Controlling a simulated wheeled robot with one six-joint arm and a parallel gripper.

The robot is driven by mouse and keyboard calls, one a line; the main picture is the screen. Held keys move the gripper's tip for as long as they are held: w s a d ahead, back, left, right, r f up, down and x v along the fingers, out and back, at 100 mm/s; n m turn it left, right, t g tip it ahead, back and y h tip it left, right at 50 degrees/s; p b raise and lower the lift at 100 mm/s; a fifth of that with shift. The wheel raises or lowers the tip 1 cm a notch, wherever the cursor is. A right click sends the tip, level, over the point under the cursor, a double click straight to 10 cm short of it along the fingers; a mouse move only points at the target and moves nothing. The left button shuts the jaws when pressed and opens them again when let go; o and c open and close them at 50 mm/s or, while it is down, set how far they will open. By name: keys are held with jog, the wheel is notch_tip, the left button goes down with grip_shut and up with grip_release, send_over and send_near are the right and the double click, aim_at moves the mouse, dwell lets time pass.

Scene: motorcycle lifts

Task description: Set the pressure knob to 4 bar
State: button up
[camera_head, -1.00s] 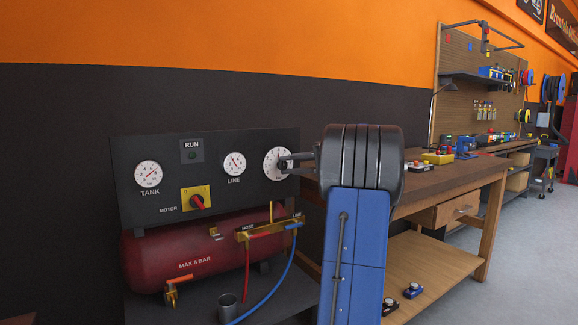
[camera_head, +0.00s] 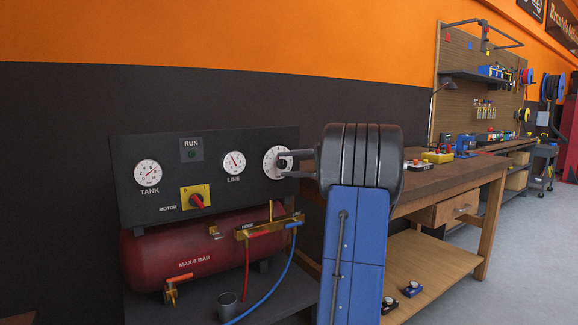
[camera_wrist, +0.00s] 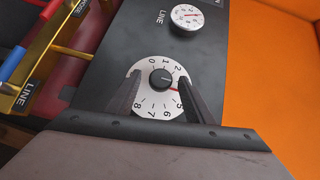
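The pressure knob (camera_wrist: 160,78) is a small black knob in the middle of a round white dial (camera_wrist: 146,97) numbered 0 to 8. The dial also shows at the right end of the dark panel in the head view (camera_head: 271,163). A short red mark shows beside the knob, between the 2 and the 5; the finger hides the numbers there. My gripper (camera_wrist: 160,98) is open, its dark fingers on either side of the knob with gaps between. In the head view my gripper (camera_head: 287,164) is in front of the dial, covering its right side.
The panel carries a LINE gauge (camera_head: 234,162), a TANK gauge (camera_head: 148,173) and a red motor switch (camera_head: 197,201). Below are a red tank (camera_head: 165,260) and a brass manifold (camera_head: 265,228) with red and blue hoses. A wooden workbench (camera_head: 450,187) stands to the right.

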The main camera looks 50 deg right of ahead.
jog(key=shift+s, duration=0.1)
jog(key=v, duration=1.7)
jog(key=shift+d, duration=0.15)
jog(key=shift+s, duration=0.1)
jog(key=w+a+f+g, duration=0.2)
jog(key=w+a, duration=0.2)
jog(key=a, duration=0.4)
jog(key=w+a+f+g, duration=0.2)
jog(key=w+a, duration=0.1)
jog(key=a, duration=0.5)
jog(key=a+f+n+g+h, duration=0.1)
jog(key=a+f+g, duration=0.15)
jog(key=a, duration=0.65)
jog(key=a+f+n+g, duration=0.15)
jog(key=a+f, duration=0.25)
jog(key=a, duration=0.6)
jog(key=s+a+f+n+g+h, duration=0.1)
jog(key=s+a+f+n+h, duration=0.6)
jog(key=s+a+f, duration=1)
jog(key=s+f+n, duration=0.1)
jog(key=s+f, duration=0.1)
jog(key=s, duration=0.2)
jog(key=shift+f+g+h, duration=0.15)
jog(key=shift+g+h, duration=0.15)
